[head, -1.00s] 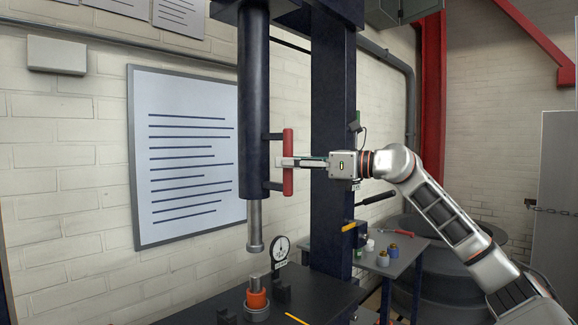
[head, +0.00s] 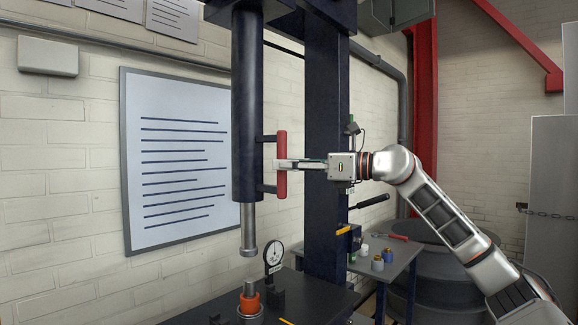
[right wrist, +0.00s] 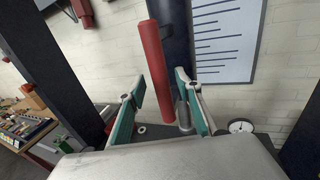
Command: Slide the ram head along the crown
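The ram head (head: 247,110) is a dark blue vertical cylinder hanging from the crown (head: 285,14), with a grey rod (head: 248,230) below it. An upright red handle bar (head: 281,185) stands off its right side on two dark brackets. My right gripper (head: 277,164) reaches in from the right at mid-height of the bar. In the right wrist view the red bar (right wrist: 157,70) passes between the two fingers (right wrist: 160,88). Slim gaps seem to show on both sides, so the fingers look open around it. My left gripper is not in view.
The dark blue column (head: 327,120) stands behind my right gripper. Below are the press bed (head: 310,290), an orange ring (head: 250,305) on a post and a dial gauge (head: 273,256). A side table (head: 400,262) with jars and a dark drum (head: 440,275) stand at right.

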